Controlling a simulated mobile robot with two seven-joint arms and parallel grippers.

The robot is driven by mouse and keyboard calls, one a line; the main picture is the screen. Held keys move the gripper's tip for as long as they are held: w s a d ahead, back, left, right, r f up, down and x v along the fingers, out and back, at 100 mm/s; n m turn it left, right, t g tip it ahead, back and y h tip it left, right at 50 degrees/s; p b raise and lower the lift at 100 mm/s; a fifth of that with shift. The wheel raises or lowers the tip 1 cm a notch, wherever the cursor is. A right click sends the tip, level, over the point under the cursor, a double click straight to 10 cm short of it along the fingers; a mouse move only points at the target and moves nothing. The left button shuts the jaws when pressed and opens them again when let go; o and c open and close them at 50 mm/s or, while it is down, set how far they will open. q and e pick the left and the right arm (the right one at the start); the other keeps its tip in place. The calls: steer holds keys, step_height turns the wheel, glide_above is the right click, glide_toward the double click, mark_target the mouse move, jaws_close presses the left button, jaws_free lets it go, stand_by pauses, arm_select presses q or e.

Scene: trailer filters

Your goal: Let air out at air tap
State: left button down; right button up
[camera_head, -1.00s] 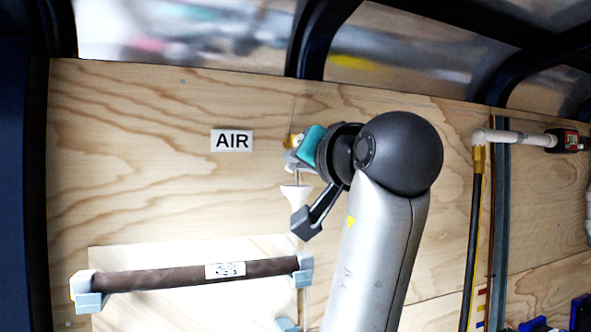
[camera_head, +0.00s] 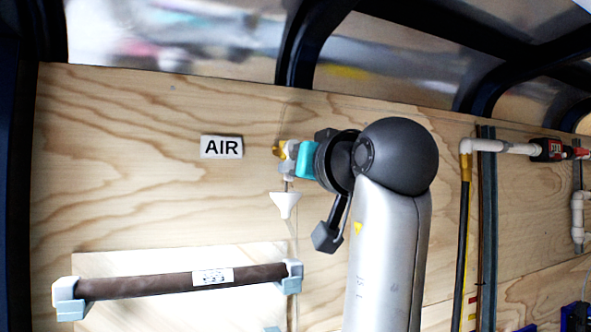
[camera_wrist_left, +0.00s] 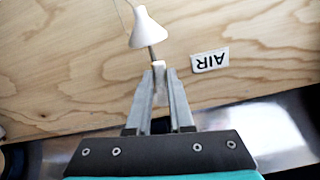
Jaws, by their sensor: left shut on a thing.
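The air tap shows as a small yellow brass part (camera_head: 279,149) on the plywood wall, right of the AIR sign (camera_head: 221,147). A white funnel (camera_head: 285,204) hangs just below it. My left gripper (camera_head: 289,158) is at the tap, its fingers shut on the tap's small handle, which the fingers mostly hide. In the left wrist view, the fingers (camera_wrist_left: 159,80) close around a small pale piece at the thin stem, with the funnel (camera_wrist_left: 150,28) beyond and the AIR sign (camera_wrist_left: 210,60) upside down beside it. My right gripper is not in view.
A brown cylindrical filter (camera_head: 180,281) sits in grey-blue end holders below the sign. To the right, a white pipe (camera_head: 505,147) with a red-black valve (camera_head: 551,150) and a dark hose (camera_head: 459,240) run along the wall. The plywood around the sign is clear.

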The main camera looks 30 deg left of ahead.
arm_select(q)
steer(key=c, duration=0.8)
jaws_free()
steer(key=b+v, duration=0.3)
steer(key=v, duration=1.2)
steer(key=shift+d+b, duration=0.2)
steer(key=shift+b, duration=0.15)
